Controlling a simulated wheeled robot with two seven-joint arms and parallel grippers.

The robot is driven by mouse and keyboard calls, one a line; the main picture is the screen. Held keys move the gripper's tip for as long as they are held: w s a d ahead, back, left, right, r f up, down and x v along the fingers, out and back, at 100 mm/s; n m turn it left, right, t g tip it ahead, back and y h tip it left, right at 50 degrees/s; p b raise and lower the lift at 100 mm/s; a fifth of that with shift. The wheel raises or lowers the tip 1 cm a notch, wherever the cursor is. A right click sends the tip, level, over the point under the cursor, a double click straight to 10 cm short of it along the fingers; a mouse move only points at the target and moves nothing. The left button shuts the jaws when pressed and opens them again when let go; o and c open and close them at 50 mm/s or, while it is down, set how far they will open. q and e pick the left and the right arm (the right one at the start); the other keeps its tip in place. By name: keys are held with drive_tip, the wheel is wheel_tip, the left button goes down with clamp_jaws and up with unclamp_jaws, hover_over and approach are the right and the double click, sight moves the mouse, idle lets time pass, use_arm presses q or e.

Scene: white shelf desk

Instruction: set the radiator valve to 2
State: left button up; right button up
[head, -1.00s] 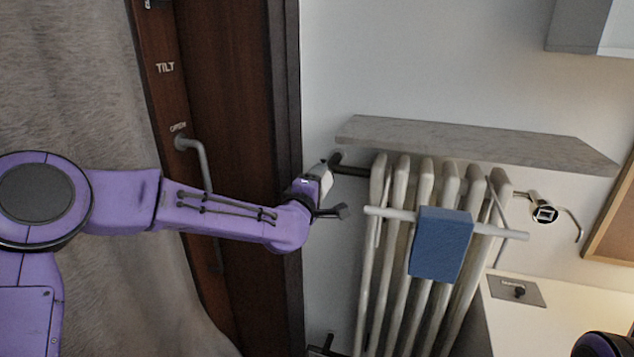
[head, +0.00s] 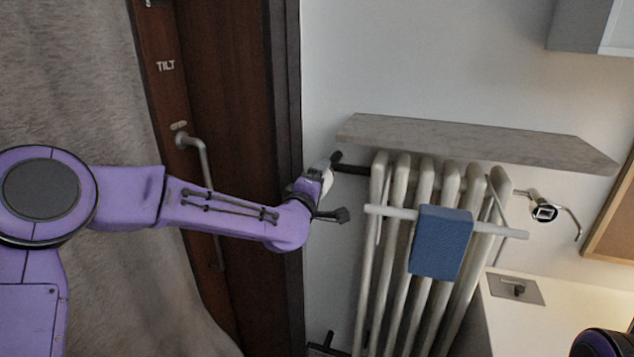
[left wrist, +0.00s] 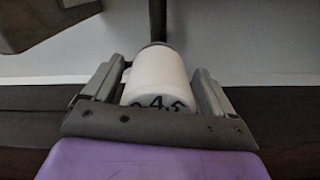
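The radiator valve is a white round knob (left wrist: 158,80) with dark numerals on its near rim. In the left wrist view a 4 and a 5 are readable, and another figure is partly hidden at the left. The pointer mark cannot be made out. In the head view my left gripper (head: 322,178) is at the left end of the radiator pipe (head: 352,169), largely hiding the knob. My right gripper is out of view.
The ribbed radiator (head: 398,260) stands right of the valve, under a grey shelf (head: 470,138). A rail (head: 495,230) holds a blue cloth (head: 442,243). A dark wooden frame (head: 285,120) and a handle (head: 203,165) lie left of and behind my left arm.

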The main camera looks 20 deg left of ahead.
use_arm(q)
drive_tip(key=s+b, duration=0.1)
drive_tip(key=s, duration=0.9)
drive_tip(key=shift+s+a+b, duration=0.2)
drive_tip(key=shift+s+b, duration=0.1)
drive_tip(key=shift+b, duration=0.1)
